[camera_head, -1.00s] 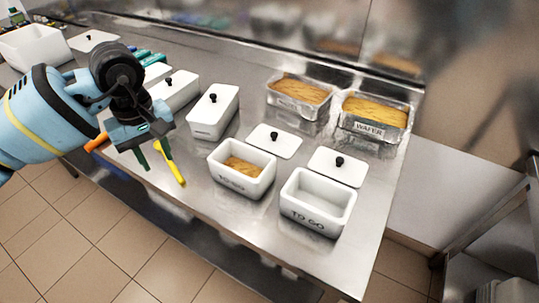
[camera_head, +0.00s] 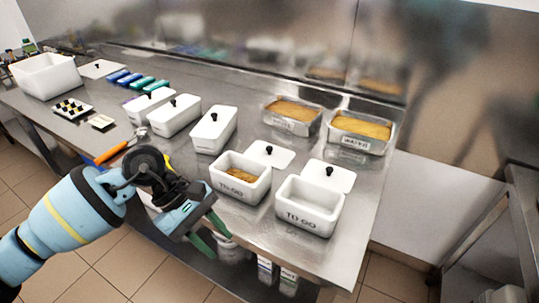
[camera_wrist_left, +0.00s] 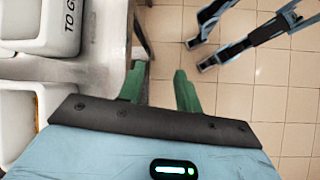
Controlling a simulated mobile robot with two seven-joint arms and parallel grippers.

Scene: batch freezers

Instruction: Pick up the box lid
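One white box lid with a black knob (camera_head: 254,154) lies flat behind the left open white "TO GO" box (camera_head: 226,185), which has yellow-brown contents. A second such lid (camera_head: 343,181) lies behind the right "TO GO" box (camera_head: 310,225), which looks empty. My left gripper (camera_head: 214,240) is in front of the left box, past the table's front edge, and away from both lids. In the left wrist view its green fingers (camera_wrist_left: 160,88) are apart with nothing between them. My right gripper is not clearly seen.
Lidded white boxes (camera_head: 213,131) stand left of the open ones. Metal pans of yellow-brown food (camera_head: 360,140) stand behind the lids. An orange-handled tool (camera_head: 110,154) lies at the front left. The steel table's front edge (camera_wrist_left: 147,40) is beside my left gripper.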

